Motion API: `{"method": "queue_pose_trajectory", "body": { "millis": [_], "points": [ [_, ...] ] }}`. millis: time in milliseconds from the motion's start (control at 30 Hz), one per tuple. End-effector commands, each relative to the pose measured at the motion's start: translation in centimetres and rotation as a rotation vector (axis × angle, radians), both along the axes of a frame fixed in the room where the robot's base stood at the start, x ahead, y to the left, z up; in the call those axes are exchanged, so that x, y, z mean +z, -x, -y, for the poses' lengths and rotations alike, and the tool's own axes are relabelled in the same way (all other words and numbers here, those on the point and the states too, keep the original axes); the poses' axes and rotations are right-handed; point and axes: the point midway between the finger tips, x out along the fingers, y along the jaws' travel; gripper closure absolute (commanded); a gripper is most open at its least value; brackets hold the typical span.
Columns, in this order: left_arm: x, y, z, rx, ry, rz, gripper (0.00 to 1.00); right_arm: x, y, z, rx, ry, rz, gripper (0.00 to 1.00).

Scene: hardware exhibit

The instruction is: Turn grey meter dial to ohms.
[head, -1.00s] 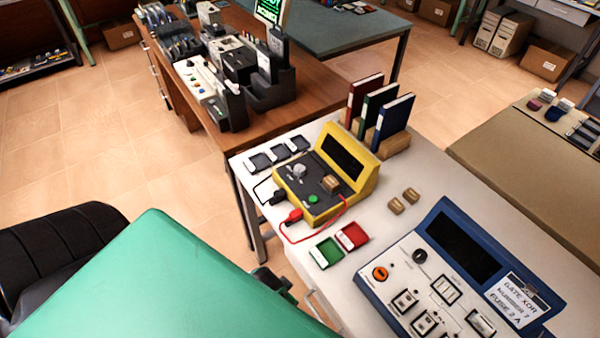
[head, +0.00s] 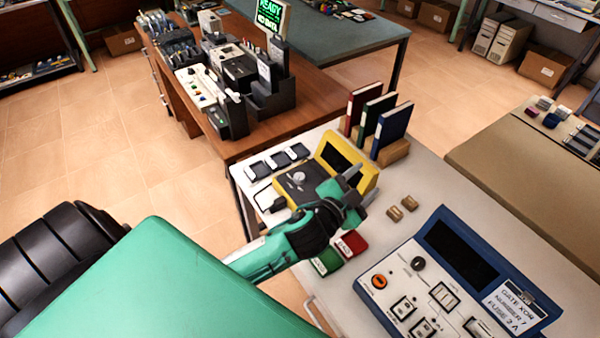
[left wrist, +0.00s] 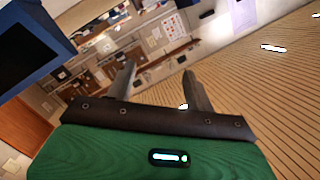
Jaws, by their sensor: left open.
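The yellow meter (head: 365,181) stands on the white table, with a dark screen and a dark grey sloped panel. Its grey dial (head: 298,177) sits on the left part of that panel; its pointer setting is too small to read. My left gripper (head: 364,184) is open and empty, in front of the meter's right part in the head view, to the right of the dial and apart from it. It hides the meter's lower right panel and leads. In the left wrist view its two fingers (left wrist: 159,70) are spread with nothing between them. My right gripper is not in view.
A blue test unit (head: 400,262) stands to the right. Upright binders (head: 391,130) stand behind. Red (head: 352,243) and green (head: 327,262) trays lie in front, partly behind my arm.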

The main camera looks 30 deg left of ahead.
Motion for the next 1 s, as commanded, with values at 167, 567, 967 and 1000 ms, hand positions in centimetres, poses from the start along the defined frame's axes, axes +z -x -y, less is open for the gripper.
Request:
{"method": "queue_pose_trajectory", "body": {
  "millis": [167, 567, 967, 1000],
  "points": [
    [7.7, -2.1, 6.5, -0.323, -0.218, 0.413, 0.47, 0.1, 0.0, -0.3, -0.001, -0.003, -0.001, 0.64],
    [4.8, 0.9, 12.7, -1.218, -0.949, 0.814, 0.47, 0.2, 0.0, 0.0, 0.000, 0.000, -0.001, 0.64],
    [-2.6, -4.0, -9.1, -1.876, -1.751, 0.124, 0.47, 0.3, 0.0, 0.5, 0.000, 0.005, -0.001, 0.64],
    [-2.3, -4.3, -11.4, -1.899, -1.793, 0.032, 0.47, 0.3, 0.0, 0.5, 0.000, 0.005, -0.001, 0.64]
  ]
}}
